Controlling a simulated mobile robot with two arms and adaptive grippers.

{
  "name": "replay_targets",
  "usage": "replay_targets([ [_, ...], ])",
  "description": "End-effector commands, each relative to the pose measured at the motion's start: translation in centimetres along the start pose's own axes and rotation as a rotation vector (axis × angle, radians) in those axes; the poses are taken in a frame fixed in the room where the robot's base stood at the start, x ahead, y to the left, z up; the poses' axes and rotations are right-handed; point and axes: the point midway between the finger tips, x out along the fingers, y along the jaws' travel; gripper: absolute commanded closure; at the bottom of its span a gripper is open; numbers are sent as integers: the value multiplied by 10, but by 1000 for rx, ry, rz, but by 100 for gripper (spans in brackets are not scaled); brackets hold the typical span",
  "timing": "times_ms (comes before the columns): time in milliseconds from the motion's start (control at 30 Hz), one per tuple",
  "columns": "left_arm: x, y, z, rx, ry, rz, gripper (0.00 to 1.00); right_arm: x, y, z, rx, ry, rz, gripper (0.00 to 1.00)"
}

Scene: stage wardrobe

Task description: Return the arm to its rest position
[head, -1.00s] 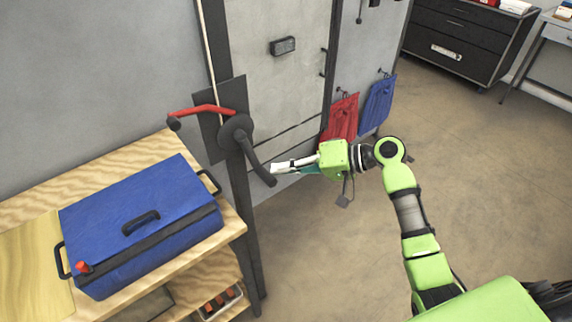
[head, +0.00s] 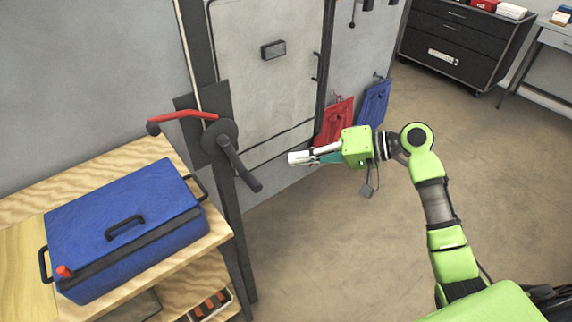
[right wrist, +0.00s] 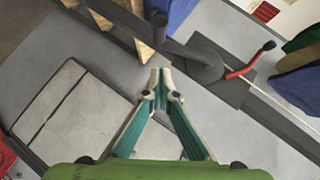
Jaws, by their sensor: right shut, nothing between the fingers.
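My right gripper (head: 300,157) is at the middle of the head view, on my green arm, which comes in from the lower right. It is shut and empty, and points left. Its teal fingers meet at the tips in the right wrist view (right wrist: 160,74). A dark crank handle (head: 240,168) with a round hub and a red lever (head: 185,115) is on the dark post to the left of the gripper. A gap shows between the fingertips and the crank handle. The crank and red lever (right wrist: 245,72) also show in the right wrist view. My left gripper is not in view.
A blue case (head: 125,225) lies on a wooden bench (head: 215,232) at the left. A grey panel door (head: 265,85) stands behind the gripper. Red (head: 335,122) and blue (head: 374,102) cloths hang near it. A black drawer unit (head: 460,40) is at the back. The floor at right is open.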

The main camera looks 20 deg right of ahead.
Motion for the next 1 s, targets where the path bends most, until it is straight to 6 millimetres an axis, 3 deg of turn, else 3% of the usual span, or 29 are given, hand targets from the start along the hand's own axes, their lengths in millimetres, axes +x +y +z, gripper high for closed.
replay_targets([
  [200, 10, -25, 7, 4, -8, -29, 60, -30, 2, 0, 0, 1, 4, 100],
  [433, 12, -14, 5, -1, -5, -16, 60, -37, 0, 0, 2, 1, 2, 100],
  [567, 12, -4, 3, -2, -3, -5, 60, -28, 25, -1, 44, 22, 33, 100],
  [667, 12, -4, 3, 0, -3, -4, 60, -10, 76, 3, 115, 58, 104, 100],
  [767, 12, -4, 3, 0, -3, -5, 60, 10, 145, 19, 192, 96, 213, 100],
  [867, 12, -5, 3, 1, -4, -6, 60, 25, 216, 48, 245, 117, 339, 100],
  [1000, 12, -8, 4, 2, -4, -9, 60, 39, 305, 109, 279, 110, 518, 100],
])
